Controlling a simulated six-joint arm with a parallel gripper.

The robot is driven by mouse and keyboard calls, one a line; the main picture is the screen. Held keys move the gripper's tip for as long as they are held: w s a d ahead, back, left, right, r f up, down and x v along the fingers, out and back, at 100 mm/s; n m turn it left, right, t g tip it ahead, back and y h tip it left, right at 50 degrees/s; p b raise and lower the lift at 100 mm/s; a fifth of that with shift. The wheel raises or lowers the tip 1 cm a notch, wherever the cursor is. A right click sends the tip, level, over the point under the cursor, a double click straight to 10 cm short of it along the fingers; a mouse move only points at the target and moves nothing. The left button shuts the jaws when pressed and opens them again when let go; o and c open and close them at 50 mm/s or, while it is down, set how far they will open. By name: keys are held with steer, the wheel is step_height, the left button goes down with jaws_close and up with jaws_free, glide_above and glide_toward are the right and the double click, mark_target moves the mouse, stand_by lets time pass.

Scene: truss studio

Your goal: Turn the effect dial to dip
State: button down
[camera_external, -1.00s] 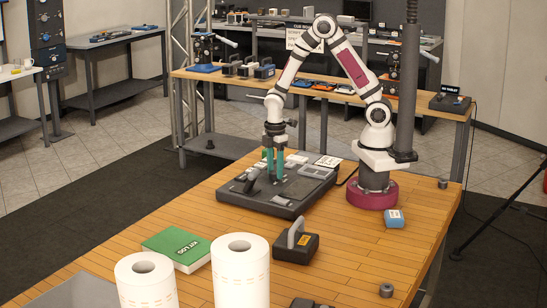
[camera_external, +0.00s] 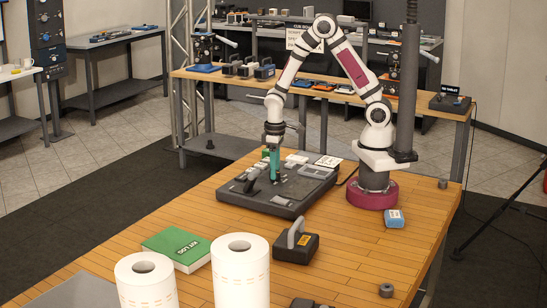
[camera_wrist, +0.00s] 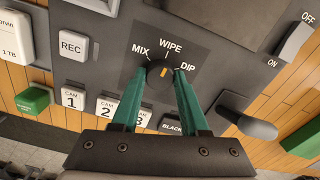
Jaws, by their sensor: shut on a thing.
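The effect dial (camera_wrist: 154,82) is a small dark round knob with an orange mark, on a dark grey control panel (camera_external: 259,204). White labels MIX (camera_wrist: 141,53), WIPE (camera_wrist: 170,46) and DIP (camera_wrist: 187,66) stand around it. The orange mark points up and slightly right, close to the WIPE side; its exact angle is hard to tell. My gripper (camera_wrist: 160,73) has its green fingers on the left and right of the dial, shut on it. In the external view my gripper (camera_external: 273,178) points down onto the panel, and the dial is hidden.
Beside the dial are a REC button (camera_wrist: 73,45), CAM buttons (camera_wrist: 73,98), a BLACK button (camera_wrist: 172,126) and a dark lever (camera_wrist: 250,124). On the table stand a green book (camera_external: 176,247), paper rolls (camera_external: 240,275) and a dark block with a handle (camera_external: 295,246).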

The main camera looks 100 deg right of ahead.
steer(key=m, duration=0.5)
steer(key=shift+s+m, duration=0.1)
steer(key=shift+m, duration=2.4)
steer(key=shift+a, duration=0.1)
steer(key=shift+c, duration=2.1)
jaws_free()
step_height(320, 180, up, 16)
